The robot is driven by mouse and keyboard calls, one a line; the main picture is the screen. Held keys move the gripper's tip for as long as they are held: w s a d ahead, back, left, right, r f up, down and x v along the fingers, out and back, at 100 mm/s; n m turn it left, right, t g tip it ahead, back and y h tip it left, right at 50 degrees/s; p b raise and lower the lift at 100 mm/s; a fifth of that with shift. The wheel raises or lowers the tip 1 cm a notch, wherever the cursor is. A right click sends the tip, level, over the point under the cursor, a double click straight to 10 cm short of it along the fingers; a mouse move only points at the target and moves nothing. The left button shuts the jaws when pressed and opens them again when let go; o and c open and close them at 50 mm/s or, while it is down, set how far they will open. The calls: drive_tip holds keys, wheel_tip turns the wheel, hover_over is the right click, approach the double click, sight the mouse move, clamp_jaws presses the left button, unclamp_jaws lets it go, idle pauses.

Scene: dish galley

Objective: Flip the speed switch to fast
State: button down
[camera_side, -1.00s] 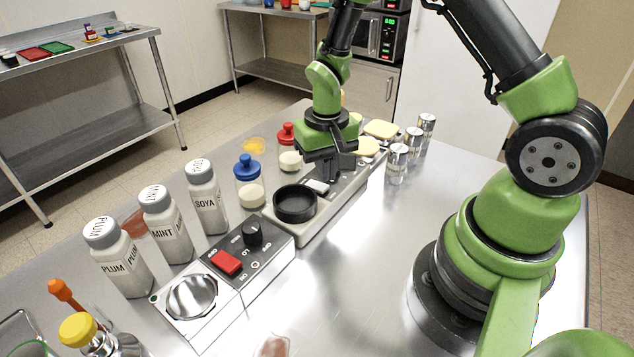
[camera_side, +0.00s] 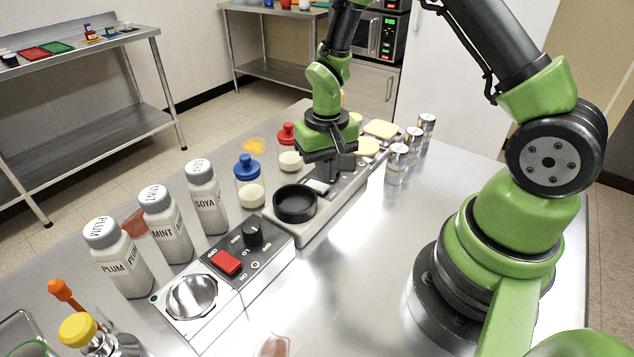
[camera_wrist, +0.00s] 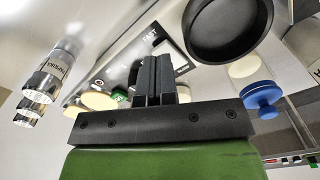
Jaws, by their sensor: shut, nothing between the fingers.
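The word FAST (camera_wrist: 151,32) is printed on a dark panel of a light grey machine (camera_side: 318,228), which has a round black cup (camera_side: 295,204) on its near end. A small light grey piece (camera_side: 317,186) sits on the panel between the cup and my gripper. I cannot tell whether it is the speed switch. My gripper (camera_side: 329,178) points down over the panel, its fingers shut and empty. In the wrist view, my gripper (camera_wrist: 154,62) is close to the FAST label. The fingers hide part of the panel, so the switch position is not clear.
A control box with a black knob (camera_side: 252,233) and red switch (camera_side: 226,262) stands nearer the camera. Blue-lidded (camera_side: 249,181) and red-lidded (camera_side: 288,147) jars stand left of the machine; metal tins (camera_side: 397,160) stand right.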

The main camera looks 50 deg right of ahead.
drive_tip(key=shift+f, duration=1.2)
idle(0.4)
drive_tip(key=shift+r, duration=3.55)
drive_tip(key=shift+a+r, duration=0.1)
drive_tip(key=shift+r, duration=0.25)
wheel_tip(320, 180, up, 8)
drive_tip(key=t, duration=0.2)
hover_over(325, 188)
drive_tip(key=s+a, duration=0.2)
wheel_tip(325, 188, up, 5)
drive_tip(key=s+a+t, duration=0.1)
drive_tip(key=s+t, duration=0.1)
drive_tip(key=s, duration=0.1)
drive_tip(key=s+a+r+n+t+y, duration=0.2)
drive_tip(key=s+r, duration=0.3)
drive_tip(key=s, duration=0.4)
drive_tip(key=shift+a+r+t, duration=0.3)
drive_tip(key=shift+a+t, duration=0.3)
drive_tip(key=shift+a, duration=0.15)
